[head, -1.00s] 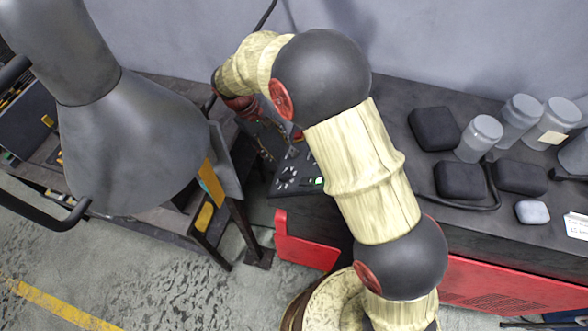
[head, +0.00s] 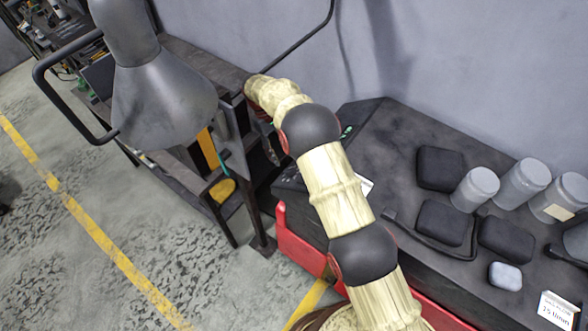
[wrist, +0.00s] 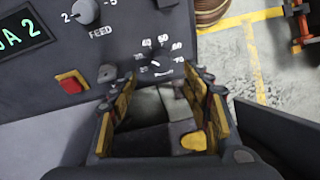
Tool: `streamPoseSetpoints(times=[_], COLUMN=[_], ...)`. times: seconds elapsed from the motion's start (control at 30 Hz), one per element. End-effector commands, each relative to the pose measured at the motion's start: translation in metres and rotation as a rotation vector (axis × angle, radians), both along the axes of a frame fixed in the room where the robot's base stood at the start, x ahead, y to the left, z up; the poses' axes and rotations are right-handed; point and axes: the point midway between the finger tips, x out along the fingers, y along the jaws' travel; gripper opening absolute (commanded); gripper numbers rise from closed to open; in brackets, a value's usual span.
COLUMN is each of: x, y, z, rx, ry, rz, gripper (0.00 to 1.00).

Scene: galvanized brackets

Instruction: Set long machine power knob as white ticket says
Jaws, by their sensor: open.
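The long machine (head: 400,140) is dark with a red lower part and stands along the wall. Another white card (head: 365,185) shows partly behind my arm.
The panel also has a FEED knob (wrist: 86,12), a green-lettered display (wrist: 22,31) and a red button (wrist: 71,83). Grey jars (head: 475,188) and black cases (head: 440,168) stand on the machine top. A grey lamp-like shade (head: 160,100) stands left.

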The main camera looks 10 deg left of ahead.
Motion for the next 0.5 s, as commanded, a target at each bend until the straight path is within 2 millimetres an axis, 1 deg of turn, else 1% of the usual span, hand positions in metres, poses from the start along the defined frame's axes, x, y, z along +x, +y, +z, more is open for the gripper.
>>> streamPoseSetpoints(times=[0.17, 0.3, 0.5], x=[-0.005, -0.009, -0.013], y=[-0.009, -0.016, -0.024], z=[-0.020, -0.040, -0.062], rx=[-0.003, -0.003, -0.003], ry=[0.005, 0.004, 0.002], rz=[0.000, 0.000, 0.000], gripper=[0.49, 0.49, 0.49])
